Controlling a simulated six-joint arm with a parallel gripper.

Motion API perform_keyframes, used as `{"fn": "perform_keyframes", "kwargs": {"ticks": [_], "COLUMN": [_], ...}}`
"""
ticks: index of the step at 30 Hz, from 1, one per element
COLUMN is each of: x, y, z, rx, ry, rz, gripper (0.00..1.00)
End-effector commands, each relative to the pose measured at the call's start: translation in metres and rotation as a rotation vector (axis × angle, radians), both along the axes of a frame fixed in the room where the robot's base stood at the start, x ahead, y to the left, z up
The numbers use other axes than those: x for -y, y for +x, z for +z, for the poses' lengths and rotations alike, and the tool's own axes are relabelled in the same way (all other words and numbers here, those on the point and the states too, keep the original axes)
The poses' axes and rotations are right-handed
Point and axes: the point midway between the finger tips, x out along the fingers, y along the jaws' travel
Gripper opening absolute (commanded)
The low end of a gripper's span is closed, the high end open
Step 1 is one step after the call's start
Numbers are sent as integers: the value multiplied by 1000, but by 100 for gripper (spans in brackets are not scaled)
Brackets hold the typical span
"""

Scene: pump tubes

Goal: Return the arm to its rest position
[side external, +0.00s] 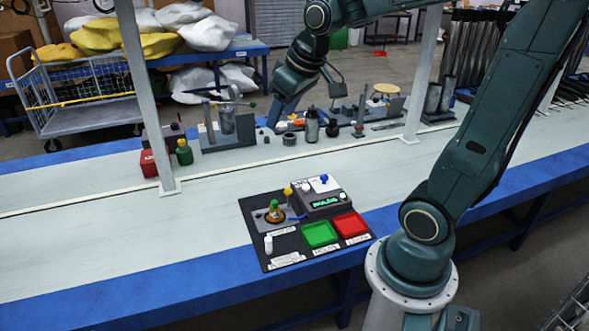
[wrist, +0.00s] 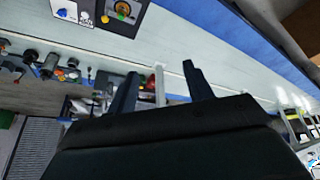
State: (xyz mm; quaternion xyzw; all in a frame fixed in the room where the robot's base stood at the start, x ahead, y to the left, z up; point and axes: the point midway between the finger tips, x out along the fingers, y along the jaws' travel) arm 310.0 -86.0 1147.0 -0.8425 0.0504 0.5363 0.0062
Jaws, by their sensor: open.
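My gripper (wrist: 160,69) shows in the wrist view with its two dark fingers wide apart and nothing between them. In the side external view my arm reaches up and over the table, and its end hangs over the back part, well apart from the black work mat (side external: 257,234); the fingers are hard to make out there. On the mat stand a round pump fixture (side external: 274,215) with an amber piece on it, a grey control box (side external: 321,196) with a green display, a green tray (side external: 319,234) and a red tray (side external: 350,225). Both trays look empty.
A white upright post (side external: 149,100) stands left of my gripper and another (side external: 421,80) stands right. Bottles, a red box (side external: 149,163), a green bottle (side external: 184,152) and fixtures line the table's back. The table left of the mat is clear.

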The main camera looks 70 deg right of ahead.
Motion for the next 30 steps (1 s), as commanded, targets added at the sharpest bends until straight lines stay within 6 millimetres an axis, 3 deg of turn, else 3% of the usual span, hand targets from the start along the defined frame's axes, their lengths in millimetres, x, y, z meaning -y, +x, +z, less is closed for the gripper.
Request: {"fn": "perform_keyframes", "kwargs": {"ticks": [3,9,18,24,30], "x": [-24,-55,-81,-86,-86], "y": [-24,-64,-117,-130,-131], "z": [7,9,1,-3,-4], "rx": [14,32,52,55,54], "ry": [2,13,34,41,41], "rz": [23,52,85,93,92], "gripper": [51,51,51,51,51]}}
